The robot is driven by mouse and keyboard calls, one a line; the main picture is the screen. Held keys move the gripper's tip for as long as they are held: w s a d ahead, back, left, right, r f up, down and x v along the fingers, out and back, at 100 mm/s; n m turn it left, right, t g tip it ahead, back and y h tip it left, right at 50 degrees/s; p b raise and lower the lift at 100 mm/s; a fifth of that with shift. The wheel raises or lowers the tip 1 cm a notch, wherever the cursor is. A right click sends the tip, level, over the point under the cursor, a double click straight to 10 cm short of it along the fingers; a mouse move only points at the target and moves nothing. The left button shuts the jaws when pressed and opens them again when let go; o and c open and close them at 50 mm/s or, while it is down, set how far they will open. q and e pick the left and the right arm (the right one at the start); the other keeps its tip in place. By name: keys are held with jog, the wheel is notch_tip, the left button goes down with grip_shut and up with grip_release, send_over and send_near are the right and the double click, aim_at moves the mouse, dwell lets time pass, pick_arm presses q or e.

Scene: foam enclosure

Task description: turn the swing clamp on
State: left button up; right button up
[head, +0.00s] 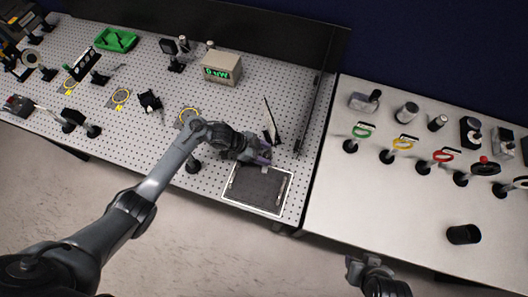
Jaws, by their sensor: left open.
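My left gripper (262,154) is open above the right part of the perforated table, just behind a dark mat in a pale frame. Its purple-grey fingers are beside the foot of a thin upright plate (270,121); I cannot tell whether they touch anything. I cannot make out the swing clamp for certain, and the gripper and wrist hide part of this area. My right gripper (356,268) is at the bottom edge, in front of the white table and away from the objects. Its jaw opening is not clear.
The framed mat (257,188) lies near the perforated table's front edge. A meter box (221,67) and green tray (116,40) stand farther back. On the white table (370,205) are several coloured-ring stands and a black cup (463,234). Its front left is clear.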

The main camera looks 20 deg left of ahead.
pick_arm(q)
jog(key=c, duration=1)
jog(key=shift+w+m+g+b, duration=0.15)
jog(key=shift+m+g+b, duration=0.35)
jog(key=shift+m+b, duration=0.1)
jog(key=shift+c, duration=0.2)
jog(key=o, duration=1)
jog(key=shift+o, duration=0.2)
